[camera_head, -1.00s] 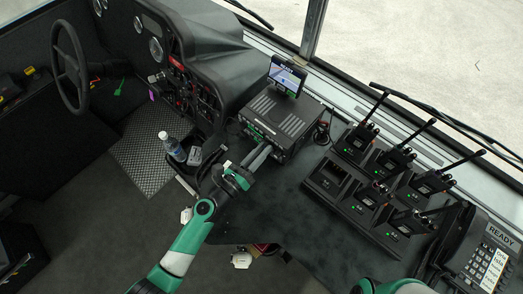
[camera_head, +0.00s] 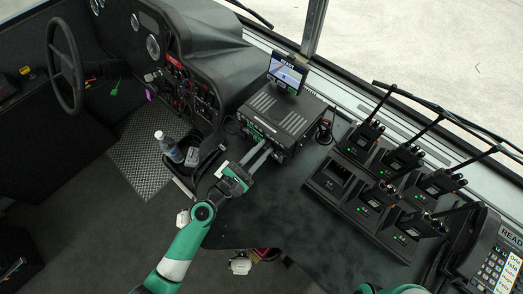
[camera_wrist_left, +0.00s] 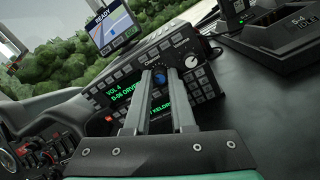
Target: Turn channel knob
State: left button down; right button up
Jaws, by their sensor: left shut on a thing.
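The radio unit (camera_head: 283,115) is a dark box with green-lit text and rows of buttons on its front. Its front panel (camera_wrist_left: 135,85) fills the middle of the left wrist view. The channel knob (camera_wrist_left: 160,79) shows there as a blue knob between my fingers, just below the "Channel" label. My left gripper (camera_head: 268,146) reaches the radio's front from below left. In the wrist view its two grey fingers (camera_wrist_left: 159,74) stand either side of the blue knob and are shut on it. The knob's lower part is partly hidden. My right gripper is out of view.
A white knob (camera_wrist_left: 190,60) sits close right of my fingers. A small screen (camera_head: 287,73) stands above the radio. Several handheld radios stand in a charger (camera_head: 325,185) at right, beside a phone (camera_head: 490,255). A bottle (camera_head: 170,148) stands left of my arm.

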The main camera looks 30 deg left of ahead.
pick_arm(q)
jog(key=m+b, duration=0.1)
jog(key=m, duration=0.3)
jog(key=shift+f+m+b, duration=0.1)
jog(key=shift+m+b, duration=0.2)
jog(key=shift+m, duration=0.1)
jog(key=m+b, duration=0.2)
jog(key=m, duration=0.3)
jog(key=shift+m+h, duration=0.3)
jog(key=m+b, duration=0.2)
jog(key=m, duration=0.3)
jog(key=shift+f+m, duration=0.1)
jog(key=shift+m, duration=0.2)
jog(key=shift+m+g+b, duration=0.3)
jog(key=shift+m+b, duration=0.95)
jog(key=shift+m, duration=1.35)
jog(key=c, duration=0.8)
grip_release()
jog(key=shift+o, duration=0.2)
jog(key=shift+a, duration=0.1)
